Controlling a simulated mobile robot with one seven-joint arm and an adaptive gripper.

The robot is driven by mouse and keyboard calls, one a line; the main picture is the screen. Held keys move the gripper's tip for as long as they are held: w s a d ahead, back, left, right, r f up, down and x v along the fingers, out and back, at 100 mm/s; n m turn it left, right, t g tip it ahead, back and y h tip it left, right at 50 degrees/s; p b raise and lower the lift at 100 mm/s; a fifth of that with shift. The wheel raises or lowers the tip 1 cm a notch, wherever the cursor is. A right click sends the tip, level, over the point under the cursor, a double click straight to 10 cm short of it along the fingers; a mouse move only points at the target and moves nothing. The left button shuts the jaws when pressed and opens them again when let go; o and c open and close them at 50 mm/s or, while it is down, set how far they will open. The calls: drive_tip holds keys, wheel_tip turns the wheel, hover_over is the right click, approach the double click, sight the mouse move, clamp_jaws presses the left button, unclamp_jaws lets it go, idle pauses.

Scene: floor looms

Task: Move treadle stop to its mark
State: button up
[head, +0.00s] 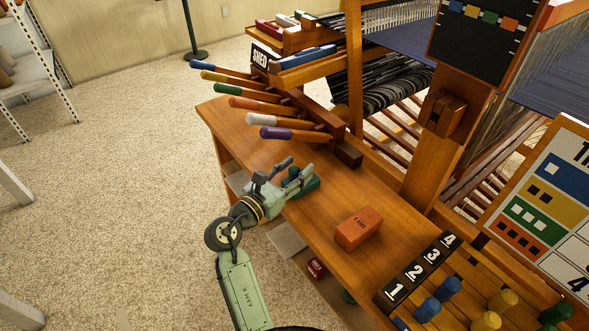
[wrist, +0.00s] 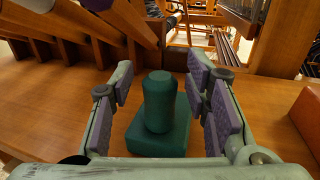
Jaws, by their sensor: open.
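A dark green block with a rounded upright knob (wrist: 158,100) stands on the wooden bench (wrist: 60,110). My gripper (head: 289,172) is open, with its purple-padded fingers on either side of the knob in the wrist view. A gap shows between the knob and each finger. In the head view the green block (head: 307,187) is partly hidden by my gripper. An orange-red block (head: 359,229) with small, unreadable lettering lies on the bench to the right of my gripper. No label shows which piece is the treadle stop, and I cannot make out its mark.
Several coloured lever handles (head: 262,105) stick out above the bench, behind my gripper. A numbered strip (head: 418,270) and several coloured pegs (head: 427,309) are at the lower right. A loom post (head: 440,150) rises behind. Bench around the orange-red block is clear.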

drive_tip(key=shift+c, duration=0.4)
clamp_jaws()
idle(0.4)
